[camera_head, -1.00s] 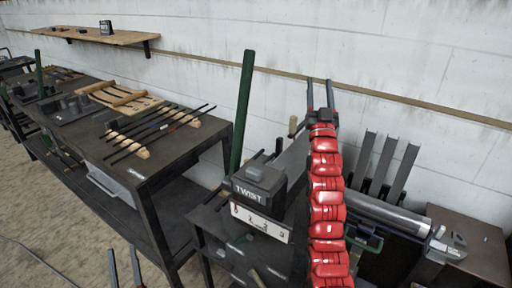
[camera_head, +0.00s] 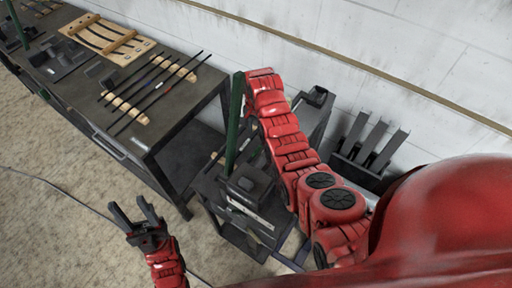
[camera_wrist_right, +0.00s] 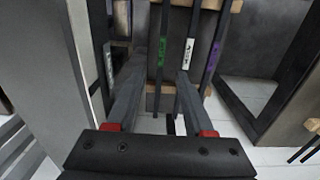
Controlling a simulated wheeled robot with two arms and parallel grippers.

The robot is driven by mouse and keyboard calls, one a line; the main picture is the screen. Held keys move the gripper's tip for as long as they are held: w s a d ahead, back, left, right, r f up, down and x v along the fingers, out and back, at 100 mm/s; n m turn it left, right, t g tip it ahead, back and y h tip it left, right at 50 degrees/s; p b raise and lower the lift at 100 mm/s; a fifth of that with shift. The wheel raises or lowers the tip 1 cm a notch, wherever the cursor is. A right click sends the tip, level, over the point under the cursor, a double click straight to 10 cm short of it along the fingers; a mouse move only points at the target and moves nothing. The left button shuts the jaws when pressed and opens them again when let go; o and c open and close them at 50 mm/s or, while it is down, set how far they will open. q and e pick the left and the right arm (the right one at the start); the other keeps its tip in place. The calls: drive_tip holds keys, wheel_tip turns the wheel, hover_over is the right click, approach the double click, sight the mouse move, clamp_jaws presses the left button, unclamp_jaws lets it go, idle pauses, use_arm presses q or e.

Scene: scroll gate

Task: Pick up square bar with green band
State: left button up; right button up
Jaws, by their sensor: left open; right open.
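In the right wrist view, the bar with the green band (camera_wrist_right: 160,52) is a thin dark bar running across a wooden rest. My right gripper (camera_wrist_right: 163,82) is open, and the green-banded bar appears between its two fingers. I cannot tell how far above it the fingers are. In the head view, the rack bars (camera_head: 152,88) lie on the dark workbench, and the green band is not readable there. My right gripper is hidden in the head view beyond its red arm. My left gripper (camera_head: 137,215) is open and empty over the floor.
Bars with a white band (camera_wrist_right: 188,52) and a purple band (camera_wrist_right: 214,52) lie right of the green-banded one. A dark green post (camera_head: 234,125) stands by the workbench (camera_head: 190,100). A smaller stand (camera_head: 247,185) is beside it.

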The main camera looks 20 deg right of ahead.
drive_tip(key=b, duration=0.3)
hover_over(256, 151)
drive_tip(key=f, duration=0.8)
drive_tip(key=shift+s+f, duration=0.25)
drive_tip(key=shift+f, duration=0.05)
drive_tip(key=f+b, duration=0.4)
drive_tip(key=f, duration=0.1)
drive_tip(key=shift+w, duration=0.2)
drive_tip(key=shift+c, duration=0.3)
clamp_jaws()
drive_tip(key=shift+s, duration=0.1)
